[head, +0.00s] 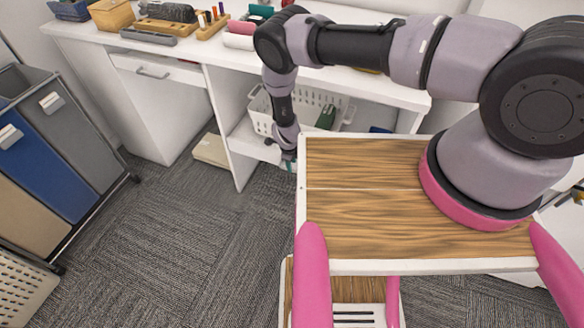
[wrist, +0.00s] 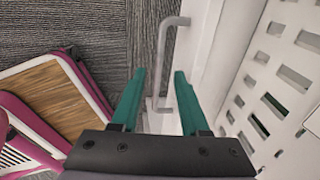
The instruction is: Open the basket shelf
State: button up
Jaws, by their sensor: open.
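The basket shelf (head: 250,143) is a low white board under the desk. A white slotted basket (head: 262,110) stands on it, with a dark green item inside. My gripper (head: 289,160) is low at the shelf's front edge in the head view, partly hidden by my own body. In the wrist view, my gripper (wrist: 159,75) is open, with green fingers on either side of a grey bar handle (wrist: 163,50) on the white shelf front (wrist: 208,45). The handle's near end lies between the fingers; I cannot tell whether they touch it. The basket (wrist: 245,75) is at right.
The white desk (head: 215,60) holds several small items along its top. A drawer with a handle (head: 153,75) is at its left. Sorting bins (head: 50,130) stand at far left. The carpet (head: 160,230) in front of the desk is clear.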

jog(key=shift+w+d+f, duration=0.1)
jog(key=shift+w+f, duration=0.05)
jog(key=shift+f, duration=0.75)
jog(key=shift+w+f, duration=0.1)
jog(key=shift+f, duration=0.75)
grip_shut()
